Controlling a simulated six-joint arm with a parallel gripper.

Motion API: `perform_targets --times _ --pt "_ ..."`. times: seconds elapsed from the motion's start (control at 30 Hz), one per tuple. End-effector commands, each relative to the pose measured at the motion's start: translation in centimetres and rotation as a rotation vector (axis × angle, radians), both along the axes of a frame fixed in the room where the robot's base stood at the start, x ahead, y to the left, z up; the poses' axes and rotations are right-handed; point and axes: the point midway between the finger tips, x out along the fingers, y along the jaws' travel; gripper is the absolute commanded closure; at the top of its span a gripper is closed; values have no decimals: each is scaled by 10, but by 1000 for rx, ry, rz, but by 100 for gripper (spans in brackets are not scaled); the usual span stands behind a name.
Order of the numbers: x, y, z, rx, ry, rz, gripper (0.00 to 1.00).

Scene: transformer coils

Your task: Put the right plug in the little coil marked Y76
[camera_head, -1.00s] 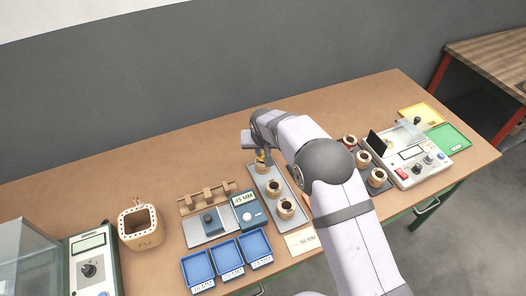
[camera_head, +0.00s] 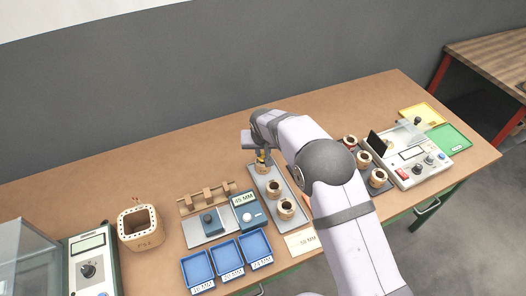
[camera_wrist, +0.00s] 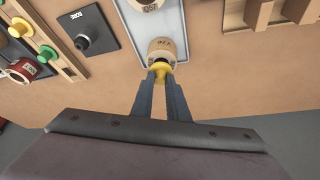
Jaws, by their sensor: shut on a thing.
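My gripper (camera_wrist: 160,72) is shut on a yellow plug (camera_wrist: 160,68) in the wrist view. The plug is at the open end of a little wooden coil (camera_wrist: 165,46), touching it or very near; how deep it sits is hidden. The coil has dark writing on its side, too small and turned to read surely. In the head view this coil (camera_head: 262,169) stands at the far end of a grey tray (camera_head: 256,184), under my gripper (camera_head: 261,157). Two more little coils (camera_head: 273,188) (camera_head: 285,208) stand nearer on that tray.
A rack with yellow and green plugs (camera_wrist: 47,54) and a red-banded coil (camera_wrist: 22,70) are at the left in the wrist view. Blue bins (camera_head: 227,258), a gauge (camera_head: 249,212) and a big coil (camera_head: 141,228) are left of the tray. A tester (camera_head: 411,157) stands right.

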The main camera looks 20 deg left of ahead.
Motion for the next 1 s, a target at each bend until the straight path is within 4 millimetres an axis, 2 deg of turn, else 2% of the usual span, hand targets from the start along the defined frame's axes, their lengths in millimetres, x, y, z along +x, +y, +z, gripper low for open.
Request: perform_targets --times 0.33,0.87,0.9,1.0 --pt "0 0 -2 0 0 0 100" --pt "0 0 -18 0 -1 0 100" --pt "0 0 -18 0 -1 0 84" --pt "0 0 -17 0 -1 0 64"
